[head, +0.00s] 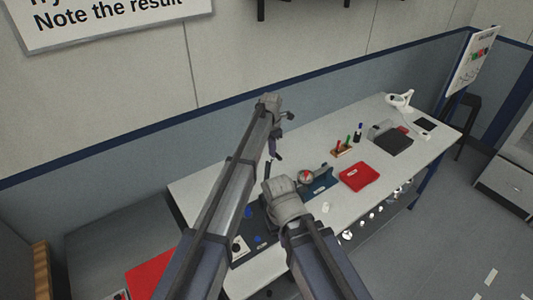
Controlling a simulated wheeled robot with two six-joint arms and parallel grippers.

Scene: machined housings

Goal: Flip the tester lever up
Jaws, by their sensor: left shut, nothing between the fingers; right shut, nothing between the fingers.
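A dark blue device with a round red-and-white dial (306,177) and an upright bracket stands on the table, and it looks like the tester. Its base (320,186) shows to the right of my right arm. I cannot make out its lever at this size. My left gripper (273,160) hangs below the bent end of my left arm, left of the dial, and is shut and empty. I cannot tell whether it touches anything. The thick end of my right arm covers the table just in front of the dial, and my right gripper is hidden behind it.
A red tray (359,177) lies right of the tester. Beyond it are a small wooden holder (342,151) with coloured pens, a dark box (391,141) and a white lamp (400,101). The table's far left is clear.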

